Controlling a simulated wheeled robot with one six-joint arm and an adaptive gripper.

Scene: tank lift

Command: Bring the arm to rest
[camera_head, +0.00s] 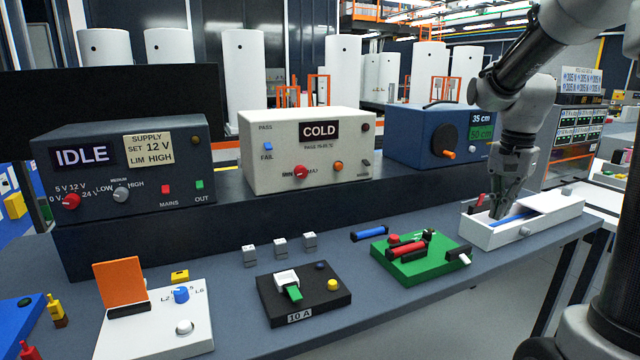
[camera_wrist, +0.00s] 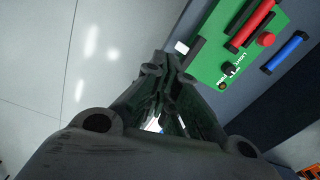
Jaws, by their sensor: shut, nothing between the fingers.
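My arm (camera_head: 528,110) comes in from the upper right in the head view and hangs down over the right end of the bench. My gripper (camera_head: 497,213) points downward at the left part of a long white tray (camera_head: 510,238), which has a blue strip (camera_head: 515,217) inside. I cannot tell whether the fingertips touch the tray. In the wrist view the fingers of my gripper (camera_wrist: 167,65) come together at their tips, with nothing between them.
A green board (camera_head: 420,257) with red and black cylinders lies left of the tray; the board also shows in the wrist view (camera_wrist: 215,62). A blue cylinder (camera_head: 370,234) lies beside it. A blue box (camera_head: 425,140) stands behind. Open floor (camera_wrist: 60,80) lies past the bench edge.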

